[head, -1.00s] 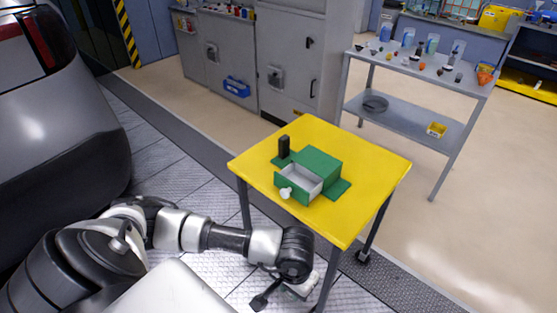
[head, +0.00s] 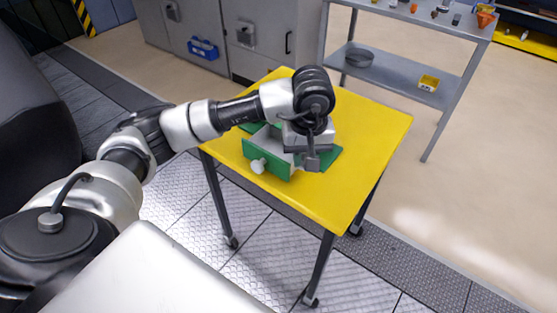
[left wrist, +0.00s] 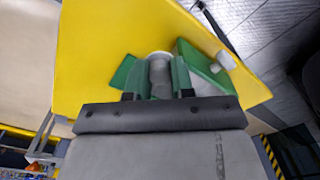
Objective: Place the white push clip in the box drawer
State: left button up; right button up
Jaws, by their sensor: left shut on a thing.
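The green box stands on the yellow table, and my left gripper (head: 304,148) is above it, hiding most of it in the head view. Its drawer (head: 267,160) is pulled open and has a white knob (head: 258,166); the drawer front also shows in the left wrist view (left wrist: 204,66). In the left wrist view my left gripper (left wrist: 160,85) is shut on a pale round-headed thing (left wrist: 160,73), which looks like the white push clip. The head view does not show the clip. I cannot tell its exact height over the drawer. My right gripper is not in view.
The yellow table (head: 365,140) is clear on its right side and front. Grey cabinets (head: 225,35) line the back.

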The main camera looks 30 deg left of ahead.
pick_arm(q)
jog(key=w+a+r+n, duration=0.2)
jog(key=w+r+n, duration=0.2)
jog(key=w+n, duration=0.2)
jog(key=p, duration=0.1)
send_near(267, 141)
jog(key=shift+n, duration=0.3)
jog(key=s, duration=0.1)
jog(key=s+d+f, duration=0.1)
jog(key=s+d, duration=0.1)
jog(key=shift+s+f, duration=0.15)
jog(key=shift+f, duration=0.25)
notch_tip(267, 141, down, 4)
jog(key=shift+d+r+p, duration=0.1)
jog(key=shift+p, duration=0.25)
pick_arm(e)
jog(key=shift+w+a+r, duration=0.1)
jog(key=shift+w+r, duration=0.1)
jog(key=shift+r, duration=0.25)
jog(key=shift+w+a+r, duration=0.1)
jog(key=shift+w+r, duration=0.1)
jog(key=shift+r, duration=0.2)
pick_arm(q)
jog(key=shift+f, duration=0.25)
jog(key=o, duration=0.5)
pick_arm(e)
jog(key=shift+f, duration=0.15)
pick_arm(q)
jog(key=shift+r, duration=0.15)
